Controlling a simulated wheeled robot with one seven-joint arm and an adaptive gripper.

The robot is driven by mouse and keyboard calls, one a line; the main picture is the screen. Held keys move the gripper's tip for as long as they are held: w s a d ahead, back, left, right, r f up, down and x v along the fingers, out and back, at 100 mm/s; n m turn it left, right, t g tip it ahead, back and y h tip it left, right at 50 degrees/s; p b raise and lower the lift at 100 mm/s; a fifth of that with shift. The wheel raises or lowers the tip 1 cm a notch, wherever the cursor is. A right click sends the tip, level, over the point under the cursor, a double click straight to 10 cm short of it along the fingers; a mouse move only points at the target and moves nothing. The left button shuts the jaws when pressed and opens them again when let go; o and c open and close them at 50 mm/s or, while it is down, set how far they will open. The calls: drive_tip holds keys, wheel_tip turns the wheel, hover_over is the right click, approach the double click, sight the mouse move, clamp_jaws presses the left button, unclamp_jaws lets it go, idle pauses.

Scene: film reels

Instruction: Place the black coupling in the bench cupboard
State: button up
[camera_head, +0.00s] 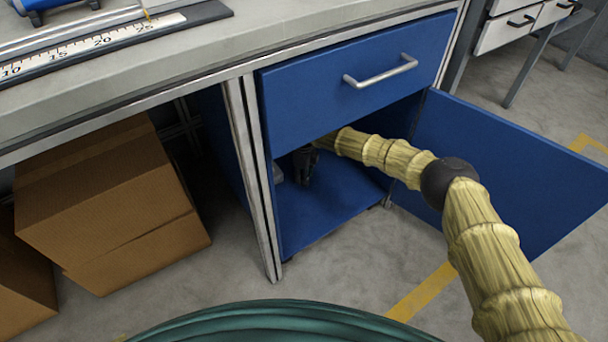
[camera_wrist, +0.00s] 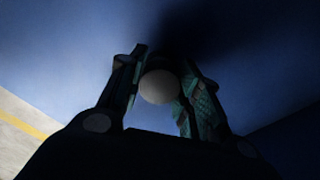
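The bench cupboard (camera_head: 315,215) is blue and its door (camera_head: 500,165) stands wide open to the right. My arm reaches in through the opening, and my gripper (camera_head: 303,172) is inside, pointing down above the cupboard floor. In the wrist view my gripper (camera_wrist: 160,90) has its two fingers on either side of a rounded piece, which I take to be the black coupling (camera_wrist: 159,87). Its face looks dull grey in the dim light, and both fingers appear to touch it. I cannot tell if it touches the floor. The coupling is not distinct in the head view.
A closed blue drawer (camera_head: 350,85) with a metal handle is just above the opening. A small pale grey thing (camera_head: 277,173) shows at the cupboard's left side. Cardboard boxes (camera_head: 105,205) stand under the bench at left. A ruler (camera_head: 100,40) lies on the benchtop.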

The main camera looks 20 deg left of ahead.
drive_tip(key=o, duration=0.4)
drive_tip(key=shift+o, duration=0.2)
drive_tip(key=shift+r, duration=0.15)
drive_tip(key=shift+r+p, duration=1.75)
drive_tip(key=shift+r, duration=2)
